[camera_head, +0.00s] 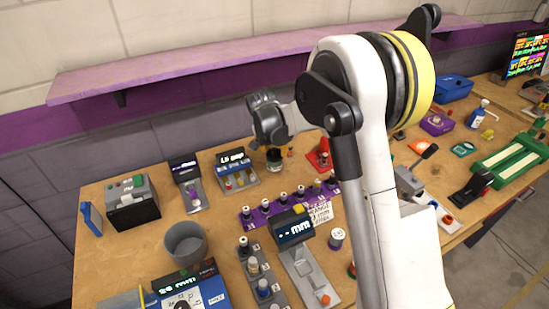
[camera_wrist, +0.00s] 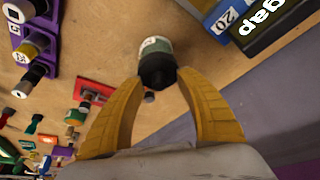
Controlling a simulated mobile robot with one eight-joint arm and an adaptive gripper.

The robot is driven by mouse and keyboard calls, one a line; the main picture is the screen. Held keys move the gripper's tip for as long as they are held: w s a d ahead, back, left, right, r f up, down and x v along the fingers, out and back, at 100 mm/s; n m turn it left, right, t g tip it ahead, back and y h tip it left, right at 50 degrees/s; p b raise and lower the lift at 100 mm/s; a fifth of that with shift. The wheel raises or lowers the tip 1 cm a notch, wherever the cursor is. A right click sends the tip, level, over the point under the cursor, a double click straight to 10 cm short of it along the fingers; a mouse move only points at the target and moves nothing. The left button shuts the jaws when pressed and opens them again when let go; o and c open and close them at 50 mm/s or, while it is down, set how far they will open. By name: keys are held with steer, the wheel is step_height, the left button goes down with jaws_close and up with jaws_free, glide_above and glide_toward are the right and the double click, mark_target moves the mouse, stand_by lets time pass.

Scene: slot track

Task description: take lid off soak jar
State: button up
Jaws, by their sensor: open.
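The soak jar appears to be the small jar (camera_head: 274,164) at the back of the bench, below my gripper (camera_head: 268,122). In the wrist view, a jar with a pale green band (camera_wrist: 155,46) stands with its dark lid (camera_wrist: 157,72) facing my gripper. The lid is on the jar. My gripper's two yellow fingers (camera_wrist: 158,78) are spread apart, with the lid between and just beyond their tips. They do not appear to press on it. In the head view my fingers are hard to make out.
A display box with small bottles (camera_head: 238,174) stands just left of the jar. A red stand (camera_head: 320,158) is to its right. A purple rack (camera_head: 262,214) of vials lies in front. A grey cup (camera_head: 186,242) stands front left. A purple shelf (camera_head: 220,62) runs along the wall.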

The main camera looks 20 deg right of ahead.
jaws_close()
stand_by(0.3)
